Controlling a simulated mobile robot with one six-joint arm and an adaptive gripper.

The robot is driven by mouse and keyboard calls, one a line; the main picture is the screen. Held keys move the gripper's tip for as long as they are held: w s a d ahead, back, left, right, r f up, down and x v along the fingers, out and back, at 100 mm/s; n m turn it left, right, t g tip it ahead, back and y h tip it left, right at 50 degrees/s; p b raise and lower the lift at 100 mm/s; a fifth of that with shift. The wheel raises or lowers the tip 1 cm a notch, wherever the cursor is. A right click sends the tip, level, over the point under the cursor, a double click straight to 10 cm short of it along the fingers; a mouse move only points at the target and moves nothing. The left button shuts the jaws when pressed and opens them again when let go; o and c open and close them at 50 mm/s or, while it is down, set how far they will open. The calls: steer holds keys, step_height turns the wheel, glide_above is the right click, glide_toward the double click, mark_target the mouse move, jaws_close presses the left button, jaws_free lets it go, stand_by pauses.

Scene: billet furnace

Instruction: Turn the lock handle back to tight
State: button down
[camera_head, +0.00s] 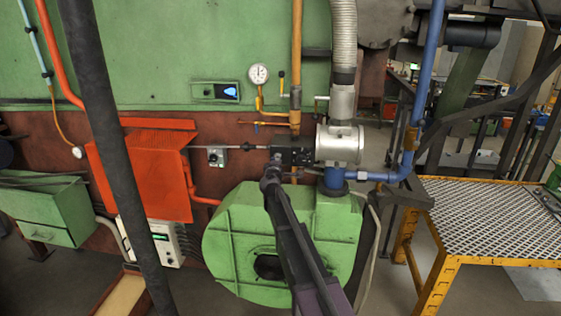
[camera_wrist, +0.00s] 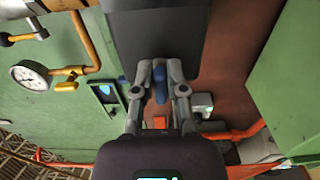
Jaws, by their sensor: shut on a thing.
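The lock handle appears as a blue piece (camera_wrist: 161,84) between my fingers in the wrist view. My gripper (camera_wrist: 160,70) is shut on it, one grey finger on each side. The handle lies in front of a dark grey surface (camera_wrist: 155,35). In the head view my gripper (camera_head: 270,178) is at the end of my dark arm, just below and left of a black block (camera_head: 293,153) beside a silver cylinder (camera_head: 340,146). The handle cannot be made out there, and its turn angle is unclear.
A green housing (camera_head: 230,240) stands below. A pressure gauge (camera_head: 259,74) and copper pipe (camera_head: 296,50) are above. A yellow-framed mesh platform (camera_head: 485,215) stands at right.

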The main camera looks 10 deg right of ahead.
steer(key=shift+s+d, duration=0.1)
steer(key=shift+s, duration=0.05)
steer(key=c, duration=0.7)
jaws_free()
steer(key=v, duration=1.2)
